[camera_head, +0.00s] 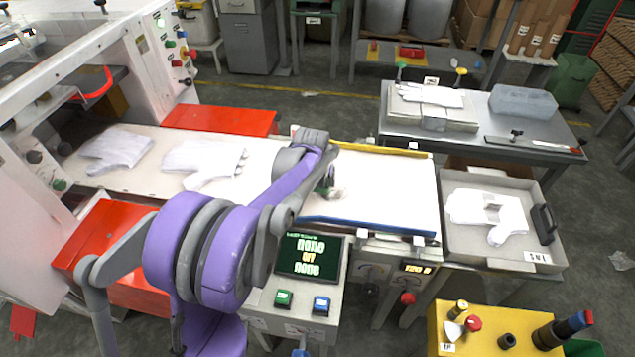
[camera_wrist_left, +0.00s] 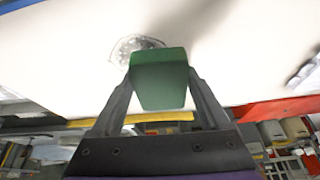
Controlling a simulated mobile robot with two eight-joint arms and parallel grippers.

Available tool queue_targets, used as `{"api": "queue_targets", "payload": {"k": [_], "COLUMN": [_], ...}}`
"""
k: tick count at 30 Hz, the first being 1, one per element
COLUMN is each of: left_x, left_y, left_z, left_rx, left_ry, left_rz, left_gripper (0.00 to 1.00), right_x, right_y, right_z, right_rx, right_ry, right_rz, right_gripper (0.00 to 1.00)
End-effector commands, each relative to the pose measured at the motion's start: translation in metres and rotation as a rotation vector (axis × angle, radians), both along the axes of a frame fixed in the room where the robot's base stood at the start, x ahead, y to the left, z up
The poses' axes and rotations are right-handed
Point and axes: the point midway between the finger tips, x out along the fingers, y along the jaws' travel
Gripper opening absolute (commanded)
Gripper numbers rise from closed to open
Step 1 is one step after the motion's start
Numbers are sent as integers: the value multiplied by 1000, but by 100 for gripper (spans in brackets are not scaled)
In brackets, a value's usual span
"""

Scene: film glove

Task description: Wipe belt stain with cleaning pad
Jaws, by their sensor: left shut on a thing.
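The cleaning pad (camera_wrist_left: 160,78) is a green block held between the two fingers of my left gripper (camera_wrist_left: 158,92) in the left wrist view. In the head view only a small green part of the pad (camera_head: 324,186) shows below the wrist of my purple left arm. The white belt (camera_head: 395,195) lies under the pad. A grey, mottled stain (camera_wrist_left: 130,46) is on the belt right by the pad's edge, partly hidden by it. The stain (camera_head: 337,194) also shows faintly in the head view. Whether the pad touches the belt is hard to tell. My right gripper is not in view.
White gloves (camera_head: 116,148) lie on the left of the belt. A blue rail (camera_head: 370,226) and a yellow rail (camera_head: 385,151) edge the belt. A control panel (camera_head: 310,256) stands in front. A grey tray (camera_head: 470,262) with a glove is on the right.

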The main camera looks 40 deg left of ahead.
Motion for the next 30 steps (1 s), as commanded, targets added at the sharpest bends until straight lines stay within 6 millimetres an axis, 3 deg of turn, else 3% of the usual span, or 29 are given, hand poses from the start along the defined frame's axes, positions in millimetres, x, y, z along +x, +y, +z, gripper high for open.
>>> {"api": "queue_targets", "payload": {"k": [12, 30], "left_x": [6, 7], "left_y": [-4, -4], "left_z": [38, 40], "left_rx": [-1, -1], "left_ry": [0, 0], "left_rz": [-4, -4], "left_gripper": [27, 27], "right_x": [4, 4], "right_y": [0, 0], "right_z": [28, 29], "right_rx": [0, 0], "right_ry": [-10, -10], "right_rz": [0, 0], "right_gripper": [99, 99]}}
